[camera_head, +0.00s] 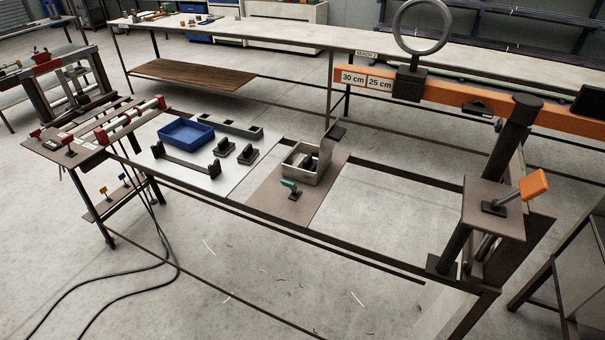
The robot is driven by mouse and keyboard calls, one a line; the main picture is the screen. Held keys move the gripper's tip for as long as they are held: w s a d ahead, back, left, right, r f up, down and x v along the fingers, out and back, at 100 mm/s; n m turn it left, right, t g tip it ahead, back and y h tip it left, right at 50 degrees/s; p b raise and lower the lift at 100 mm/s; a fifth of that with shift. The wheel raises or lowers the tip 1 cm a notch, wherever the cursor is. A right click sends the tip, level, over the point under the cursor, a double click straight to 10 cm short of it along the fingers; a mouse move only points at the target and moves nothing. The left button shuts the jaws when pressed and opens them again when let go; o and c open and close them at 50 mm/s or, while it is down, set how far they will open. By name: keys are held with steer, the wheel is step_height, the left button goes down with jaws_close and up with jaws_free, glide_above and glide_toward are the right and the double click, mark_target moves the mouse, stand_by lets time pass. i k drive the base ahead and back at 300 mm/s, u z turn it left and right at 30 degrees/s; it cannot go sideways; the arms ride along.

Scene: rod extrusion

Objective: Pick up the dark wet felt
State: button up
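Two small dark blocks with raised grips stand side by side on the light sheet of the work frame. The left block (225,148) looks dark all over; the right block (248,155) has a browner base. Another dark piece (308,163) sits inside an open metal box (293,175) to their right. I cannot tell for sure which of these is the dark wet felt. My gripper is not in view.
A blue tray (187,142), a dark slotted rail (230,129) and a dark bracket (186,165) lie near the blocks. A teal-handled tool (292,189) lies before the metal box. An orange beam (450,99) with a ring spans the right side. Cables cross the floor.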

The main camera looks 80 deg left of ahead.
mark_target(309, 164)
steer(key=k, duration=2)
steer(key=u, duration=2)
steer(key=i, duration=0.75)
steer(key=z, duration=0.2)
